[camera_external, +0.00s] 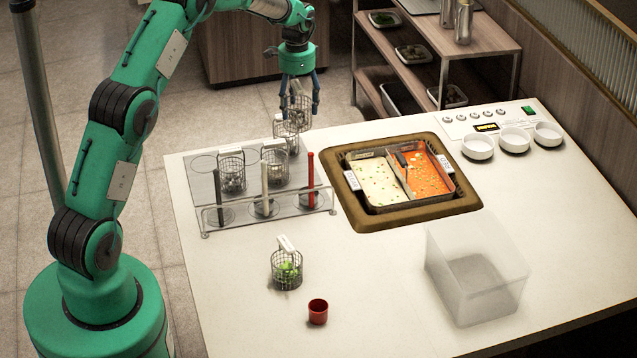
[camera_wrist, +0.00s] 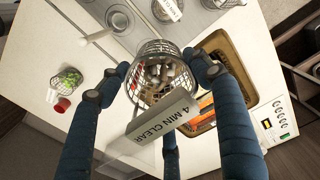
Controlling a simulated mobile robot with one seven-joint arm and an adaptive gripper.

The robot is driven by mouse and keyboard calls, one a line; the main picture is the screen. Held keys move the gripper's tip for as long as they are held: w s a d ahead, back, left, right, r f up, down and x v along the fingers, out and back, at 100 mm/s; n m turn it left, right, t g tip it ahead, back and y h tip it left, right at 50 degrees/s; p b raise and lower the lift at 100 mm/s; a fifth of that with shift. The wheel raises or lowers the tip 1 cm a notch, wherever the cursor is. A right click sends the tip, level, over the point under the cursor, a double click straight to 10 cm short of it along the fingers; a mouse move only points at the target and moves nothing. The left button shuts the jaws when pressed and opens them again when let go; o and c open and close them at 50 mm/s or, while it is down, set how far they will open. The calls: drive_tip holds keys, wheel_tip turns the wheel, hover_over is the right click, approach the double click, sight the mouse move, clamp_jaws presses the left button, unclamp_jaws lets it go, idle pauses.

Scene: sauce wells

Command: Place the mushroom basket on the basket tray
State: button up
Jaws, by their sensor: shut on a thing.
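My gripper (camera_external: 300,95) is shut on a wire basket (camera_external: 302,107) and holds it above the far right end of the grey basket tray (camera_external: 204,178). In the wrist view the held basket (camera_wrist: 150,91) contains greyish-brown pieces that look like mushrooms. Its white tag (camera_wrist: 165,115) reads "4 MIN CLEAR". The blue fingers of my gripper (camera_wrist: 165,80) surround the basket. The tray has ring-shaped places; the far left one looks empty. Two wire baskets (camera_external: 231,176) (camera_external: 275,169) stand on it. Another basket (camera_external: 287,142) shows just below the held one, partly overlapped by it.
A rack with black, white and red upright handles (camera_external: 310,180) lines the tray's front. A basket with green contents (camera_external: 287,270) and a red cup (camera_external: 318,312) stand nearer. The two-part soup pot (camera_external: 400,205), clear bin (camera_external: 475,280) and white bowls (camera_external: 514,140) are to the right.

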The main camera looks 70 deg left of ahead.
drive_tip(key=s+a+f+p, duration=0.1)
drive_tip(key=s+a+p, duration=0.1)
drive_tip(key=s+a, duration=0.6)
drive_tip(key=s+a+f+p, duration=0.15)
drive_tip(key=s+a, duration=0.25)
drive_tip(key=a, duration=0.8)
wheel_tip(320, 180, down, 10)
drive_tip(key=shift+a+f, duration=0.2)
drive_tip(key=shift+a, duration=0.1)
drive_tip(key=shift+f, duration=0.1)
drive_tip(key=shift+f+p, duration=0.35)
drive_tip(key=shift+f, duration=2.4)
drive_tip(key=shift+f, duration=0.1)
drive_tip(key=shift+f, duration=2)
drive_tip(key=shift+f, duration=0.15)
